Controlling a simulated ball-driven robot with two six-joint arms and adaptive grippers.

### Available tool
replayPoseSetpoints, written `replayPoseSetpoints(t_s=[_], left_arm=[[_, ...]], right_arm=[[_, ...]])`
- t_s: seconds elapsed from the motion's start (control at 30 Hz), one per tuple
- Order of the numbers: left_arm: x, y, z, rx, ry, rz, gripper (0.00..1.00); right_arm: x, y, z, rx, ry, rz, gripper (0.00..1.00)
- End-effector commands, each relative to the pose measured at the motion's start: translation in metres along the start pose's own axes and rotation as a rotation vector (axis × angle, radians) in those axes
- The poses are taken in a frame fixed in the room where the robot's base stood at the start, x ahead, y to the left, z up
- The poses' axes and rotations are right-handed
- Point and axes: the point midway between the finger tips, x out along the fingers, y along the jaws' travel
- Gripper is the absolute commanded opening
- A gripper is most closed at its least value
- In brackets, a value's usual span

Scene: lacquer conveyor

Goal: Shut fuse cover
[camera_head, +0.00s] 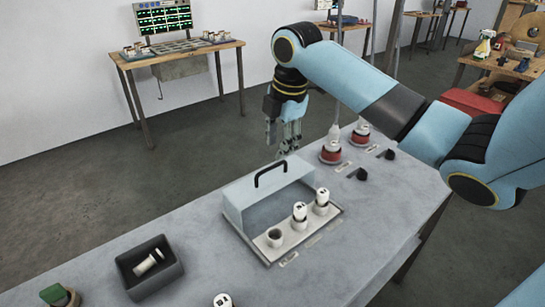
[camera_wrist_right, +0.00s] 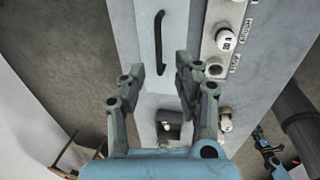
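The light grey fuse cover (camera_head: 233,207) stands open behind the fuse row on the grey workbench, its black handle (camera_head: 270,172) on the top edge. The fuse base (camera_head: 268,250) in front is exposed, with two white fuses (camera_head: 321,200) (camera_head: 299,214) upright in it and an empty socket (camera_head: 274,236) at the left end. My right gripper (camera_head: 284,150) is above and behind the cover, apart from it. In the right wrist view the handle (camera_wrist_right: 160,45) shows beyond the spread, empty fingers (camera_wrist_right: 163,75). My left gripper is out of view.
A black bin (camera_head: 134,286) with a loose white fuse (camera_head: 149,263) stands at the left; another fuse (camera_head: 223,300) is at the near edge. Red-based posts (camera_head: 330,152) and black knobs (camera_head: 361,174) are right of the cover. The bench front right is clear.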

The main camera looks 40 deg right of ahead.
Motion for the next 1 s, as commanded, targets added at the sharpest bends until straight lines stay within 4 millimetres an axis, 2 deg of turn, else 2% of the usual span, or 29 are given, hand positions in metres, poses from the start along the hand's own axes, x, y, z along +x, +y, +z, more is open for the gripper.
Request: replayPoseSetpoints(t_s=[0.13,0.3,0.47,0.67,0.7,0.93,1.0], left_arm=[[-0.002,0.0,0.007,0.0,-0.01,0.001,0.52],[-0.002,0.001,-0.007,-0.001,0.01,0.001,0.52],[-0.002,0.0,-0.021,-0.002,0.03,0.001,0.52],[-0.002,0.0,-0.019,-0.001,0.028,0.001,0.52],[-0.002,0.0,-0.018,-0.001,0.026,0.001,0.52],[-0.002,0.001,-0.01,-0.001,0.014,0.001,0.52],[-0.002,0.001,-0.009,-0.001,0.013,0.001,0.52]], right_arm=[[0.029,-0.001,-0.001,0.002,0.002,-0.003,0.33],[0.052,0.0,-0.001,0.002,0.001,-0.001,0.33],[0.059,0.0,0.0,0.001,0.0,0.001,0.33],[0.06,0.0,0.0,0.001,-0.001,0.001,0.33],[0.06,0.0,0.0,0.001,-0.001,0.001,0.31],[0.06,0.0,0.0,0.001,-0.001,0.001,0.01],[0.059,0.0,0.0,0.001,-0.001,0.001,0.0]])
